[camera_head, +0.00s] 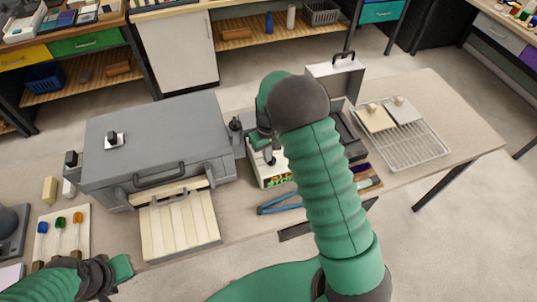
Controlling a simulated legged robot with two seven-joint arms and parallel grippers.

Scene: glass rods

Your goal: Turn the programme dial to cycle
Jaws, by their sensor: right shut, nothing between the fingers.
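The programme dial cannot be told for certain; my right arm covers part of the area around its hand. A grey kiln-like box (155,130) with a dark front handle stands on the table at left. A small dark knob-like part (236,124) stands by its right side. My right gripper (264,146) is shut and empty, just right of this part, above a white tray (258,176) with coloured pieces. Whether it touches anything is unclear.
A cream slatted board (180,228) lies before the grey box. Coloured-handled tools (60,235) lie at left. Blue-handled pliers (280,205) lie near the front edge. A wire rack (415,145) with two tiles is at right. An open case (335,75) stands behind my right arm.

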